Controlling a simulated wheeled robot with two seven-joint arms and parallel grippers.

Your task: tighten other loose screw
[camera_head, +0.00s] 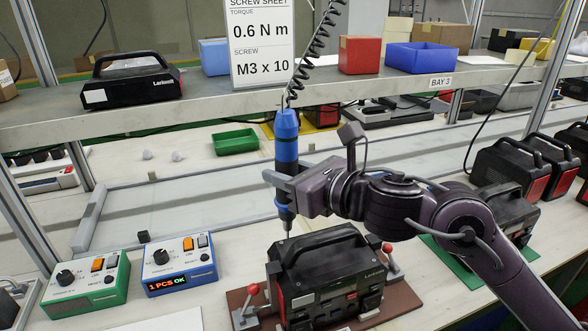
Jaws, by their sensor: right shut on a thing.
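My right gripper (285,184) comes in from the right and is shut around the blue electric screwdriver (286,140). The screwdriver hangs upright on a black coiled cord. Its bit points down beside the back-left top edge of the black power station (330,262). I cannot tell whether the bit touches anything. The power station sits in a brown fixture (403,300) with red-knobbed clamps at both sides. The screws are too small or hidden to make out. My left gripper is out of view.
A blue controller (180,268) reading "1 PCS OK" and a green controller (85,285) stand at left. A screw sheet (260,40) reads 0.6 N m, M3 x 10. More power stations (505,185) stand at right. A shelf (200,105) crosses behind.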

